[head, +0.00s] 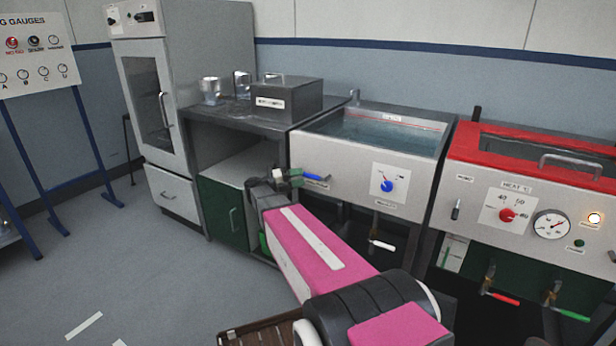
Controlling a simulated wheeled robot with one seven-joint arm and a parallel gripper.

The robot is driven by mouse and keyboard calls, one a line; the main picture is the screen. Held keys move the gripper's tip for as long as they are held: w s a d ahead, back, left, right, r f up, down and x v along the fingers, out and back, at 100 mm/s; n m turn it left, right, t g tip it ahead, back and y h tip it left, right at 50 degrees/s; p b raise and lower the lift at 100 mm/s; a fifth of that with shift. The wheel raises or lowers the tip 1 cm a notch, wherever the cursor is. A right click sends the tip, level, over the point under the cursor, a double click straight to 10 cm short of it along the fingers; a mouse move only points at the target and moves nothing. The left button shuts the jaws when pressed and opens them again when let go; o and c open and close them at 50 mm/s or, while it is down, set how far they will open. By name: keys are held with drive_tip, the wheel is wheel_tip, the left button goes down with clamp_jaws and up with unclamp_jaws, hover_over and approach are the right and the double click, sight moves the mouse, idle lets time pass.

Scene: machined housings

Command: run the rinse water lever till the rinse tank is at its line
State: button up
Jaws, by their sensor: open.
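The rinse tank (350,160) is the open steel tank in the middle, holding clear bluish water (385,132). A thin red line (392,118) runs along its inside back wall, near the rim; the water surface appears a little below it. A blue-handled lever (313,177) sticks out at the left of the tank's front, above a small label that is too small to read. My gripper (291,179) is open just left of the blue handle, close to the lever's base. Whether it touches the lever cannot be told.
A blue dial (387,186) and a white-handled lever (382,245) are on and under the tank. The red-topped heated tank (530,175) stands right, with red (502,298) and green (571,314) levers below. A grey box (287,100) and glass beakers (211,90) stand on the left bench.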

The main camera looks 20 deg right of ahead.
sight(305, 176)
drive_tip(key=shift+s+d+r, duration=0.15)
drive_tip(key=shift+d, duration=0.9)
drive_tip(key=shift+s+d+r, duration=0.1)
drive_tip(key=shift+d+r, duration=0.05)
drive_tip(key=shift+d, duration=0.85)
clamp_jaws()
